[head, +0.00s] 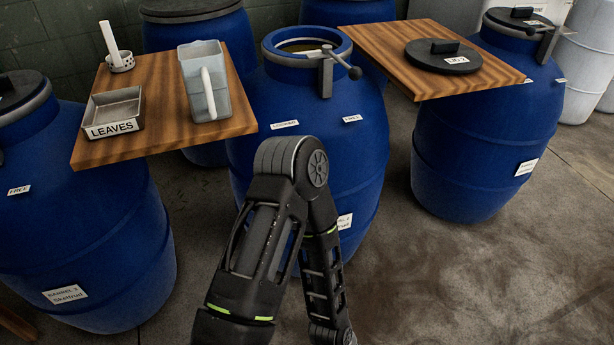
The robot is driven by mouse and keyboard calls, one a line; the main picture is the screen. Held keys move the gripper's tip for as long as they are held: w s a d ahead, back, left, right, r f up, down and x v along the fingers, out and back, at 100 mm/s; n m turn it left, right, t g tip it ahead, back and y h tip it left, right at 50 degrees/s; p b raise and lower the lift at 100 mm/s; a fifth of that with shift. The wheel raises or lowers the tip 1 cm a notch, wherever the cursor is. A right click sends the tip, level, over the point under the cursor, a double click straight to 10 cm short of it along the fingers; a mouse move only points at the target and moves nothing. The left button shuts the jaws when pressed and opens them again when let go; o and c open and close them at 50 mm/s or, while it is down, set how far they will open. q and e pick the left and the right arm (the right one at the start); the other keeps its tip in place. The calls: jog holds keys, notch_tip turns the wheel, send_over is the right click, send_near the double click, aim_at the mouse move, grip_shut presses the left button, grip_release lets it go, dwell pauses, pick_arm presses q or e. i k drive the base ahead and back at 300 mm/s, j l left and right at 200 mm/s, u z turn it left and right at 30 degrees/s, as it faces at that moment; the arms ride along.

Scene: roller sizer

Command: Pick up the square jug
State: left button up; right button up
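The square jug (192,72) is a pale grey-blue, open-topped vessel with a white handle (208,93) on the side facing me. It stands upright at the right part of the left wooden board (165,140). Nothing is holding it. One of my arms rises from the bottom middle, bends at its top joint in front of the middle barrel, and runs down out of the picture. Neither of my grippers is in view.
A tray marked LEAVES (115,112) and a holder with a white rod (121,62) share the left board. Beside it stands an open blue barrel (300,110) with a clamp lever. A black lid (443,62) lies on the right board (385,50). Floor at right is clear.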

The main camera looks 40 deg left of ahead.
aim_at(202, 69)
jog(key=u, duration=1.8)
